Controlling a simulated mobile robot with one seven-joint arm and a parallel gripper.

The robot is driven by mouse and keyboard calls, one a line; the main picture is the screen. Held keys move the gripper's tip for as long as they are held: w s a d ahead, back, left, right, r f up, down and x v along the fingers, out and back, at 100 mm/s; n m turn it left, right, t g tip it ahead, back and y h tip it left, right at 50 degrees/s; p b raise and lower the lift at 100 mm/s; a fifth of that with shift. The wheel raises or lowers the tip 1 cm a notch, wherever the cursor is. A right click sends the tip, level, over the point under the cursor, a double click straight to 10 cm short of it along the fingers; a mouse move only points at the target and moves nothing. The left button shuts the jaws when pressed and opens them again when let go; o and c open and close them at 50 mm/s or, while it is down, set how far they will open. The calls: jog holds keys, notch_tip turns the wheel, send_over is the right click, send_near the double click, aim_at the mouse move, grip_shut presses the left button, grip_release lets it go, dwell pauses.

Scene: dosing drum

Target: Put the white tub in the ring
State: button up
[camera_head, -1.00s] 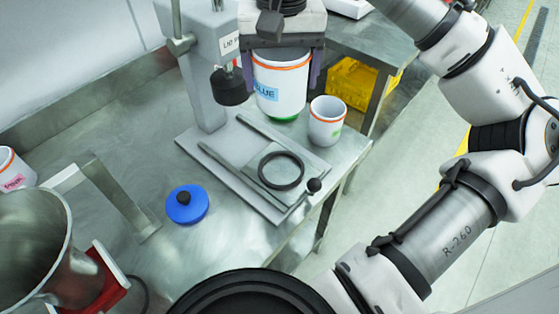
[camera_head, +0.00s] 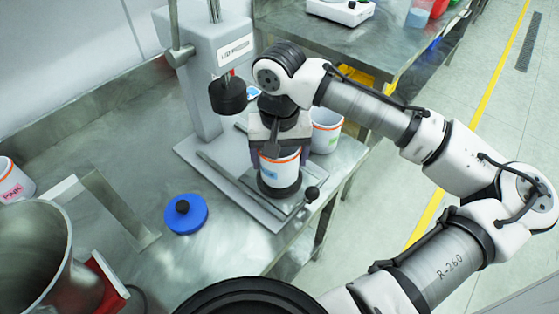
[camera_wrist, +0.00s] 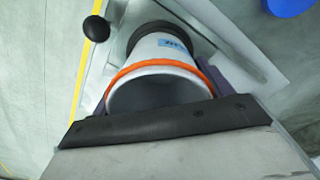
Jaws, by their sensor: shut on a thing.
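The white tub (camera_head: 281,170) has an orange band below its rim and a light blue label. My gripper (camera_head: 278,160) is shut on it from above, with a purple finger on each side. The tub is upright over the black ring (camera_head: 280,192) on the press plate, and its lower end appears at the ring. In the wrist view the tub (camera_wrist: 160,75) opens toward the camera, and the dark ring (camera_wrist: 165,28) shows behind its base. I cannot tell whether the base is seated inside the ring or just above it.
A second white tub (camera_head: 325,130) stands right behind my gripper. The grey press (camera_head: 205,75) with its black plunger (camera_head: 228,95) is close on the left. A black knob (camera_head: 312,193) is at the plate's front right. A blue lid (camera_head: 186,214) lies on the bench.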

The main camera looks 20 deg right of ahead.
jog(key=shift+f, duration=1.1)
jog(key=shift+f, duration=0.1)
jog(key=o, duration=1)
jog(key=shift+c, duration=0.2)
notch_tip(320, 180, up, 12)
